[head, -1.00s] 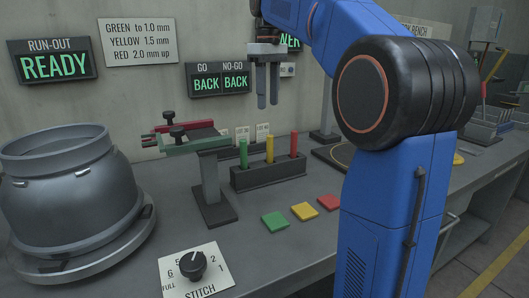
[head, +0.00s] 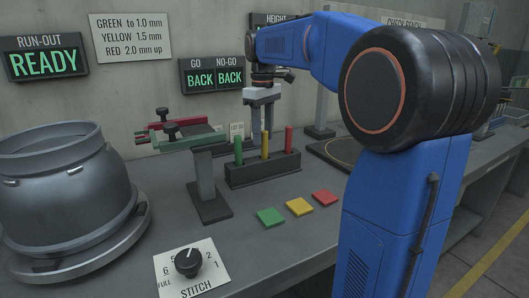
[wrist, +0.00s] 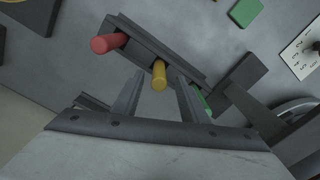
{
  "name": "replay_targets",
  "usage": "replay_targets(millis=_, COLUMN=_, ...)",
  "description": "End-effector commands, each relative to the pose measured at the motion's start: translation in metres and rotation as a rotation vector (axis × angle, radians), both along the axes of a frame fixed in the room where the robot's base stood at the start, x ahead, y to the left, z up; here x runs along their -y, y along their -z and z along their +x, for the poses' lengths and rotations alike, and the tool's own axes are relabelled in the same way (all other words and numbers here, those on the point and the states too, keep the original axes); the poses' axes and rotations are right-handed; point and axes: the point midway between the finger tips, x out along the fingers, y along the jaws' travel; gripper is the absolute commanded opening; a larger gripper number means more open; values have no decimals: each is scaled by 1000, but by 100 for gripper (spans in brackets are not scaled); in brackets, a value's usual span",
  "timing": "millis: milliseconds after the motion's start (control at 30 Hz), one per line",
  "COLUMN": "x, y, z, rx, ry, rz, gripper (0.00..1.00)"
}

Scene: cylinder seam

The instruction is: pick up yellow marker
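The yellow marker (head: 265,145) stands upright in the middle of a dark rack (head: 262,172), between a green marker (head: 238,151) and a red marker (head: 288,139). My gripper (head: 262,122) points down at the rack, its two fingers apart on either side of the yellow marker's top in the head view. In the wrist view, the yellow marker (wrist: 159,76) shows end-on between the two open fingers, nearer their tips. The red marker (wrist: 106,43) lies outside the fingers to the left. The green marker (wrist: 201,103) is partly hidden behind the right finger.
A grey stand with red and green clamp arms (head: 206,172) is just left of the rack. Green, yellow (head: 299,207) and red tiles lie in front. A large metal cylinder (head: 62,200) fills the left. A STITCH dial (head: 188,263) sits at the front.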

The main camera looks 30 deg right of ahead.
Motion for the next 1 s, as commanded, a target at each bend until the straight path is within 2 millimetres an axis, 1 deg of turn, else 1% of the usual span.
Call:
replay_targets(millis=200, x=4, y=30, z=-3, rx=-3, ry=0, rz=1, gripper=40)
replay_targets(millis=300, x=4, y=40, z=-3, rx=-1, ry=0, rz=0, gripper=40)
replay_targets(millis=433, x=4, y=45, z=-3, rx=-1, ry=0, rz=0, gripper=40)
replay_targets(millis=633, x=4, y=45, z=-3, rx=-1, ry=0, rz=0, gripper=40)
replay_targets(millis=800, x=4, y=45, z=-3, rx=-1, ry=0, rz=0, gripper=0)
replay_targets(millis=1000, x=4, y=45, z=-3, rx=0, ry=0, rz=0, gripper=0)
